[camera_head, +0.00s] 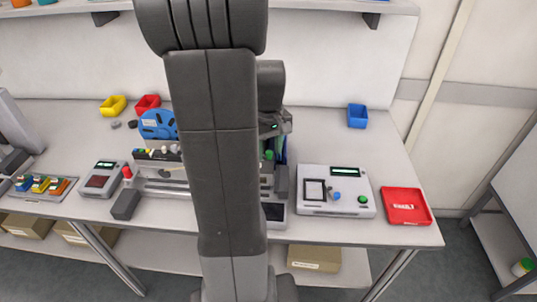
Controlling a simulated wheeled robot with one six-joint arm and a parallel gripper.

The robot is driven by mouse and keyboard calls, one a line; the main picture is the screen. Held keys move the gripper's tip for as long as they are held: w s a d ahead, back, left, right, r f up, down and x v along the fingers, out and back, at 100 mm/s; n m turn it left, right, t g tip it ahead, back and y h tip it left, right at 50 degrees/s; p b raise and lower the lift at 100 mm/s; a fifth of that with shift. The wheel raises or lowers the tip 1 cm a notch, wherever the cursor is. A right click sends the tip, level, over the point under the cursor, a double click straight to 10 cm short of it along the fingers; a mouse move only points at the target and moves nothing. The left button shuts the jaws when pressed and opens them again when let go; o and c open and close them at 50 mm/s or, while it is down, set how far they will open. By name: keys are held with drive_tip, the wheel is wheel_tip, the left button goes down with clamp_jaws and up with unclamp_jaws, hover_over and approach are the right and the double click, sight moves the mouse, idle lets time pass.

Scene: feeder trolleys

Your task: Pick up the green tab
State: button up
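A small green piece (268,155), which may be the green tab, shows just right of my arm's thick dark link, on the machine at the middle of the table. It is tiny and partly covered, so its shape is unclear. My wrist (275,124), with a small green light, is above and close to it. My gripper's fingers are hidden or too dark to make out, so I cannot tell whether they are open or touch anything. A darker green upright strip (280,146) stands just behind, next to a blue one.
A white device with a screen (336,203) and a red tray (406,206) are on the right. Yellow (113,106), red (147,103) and blue (357,116) bins stand at the back. The table's back right is mostly clear.

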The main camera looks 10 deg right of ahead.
clamp_jaws()
drive_tip(key=shift+r, duration=0.1)
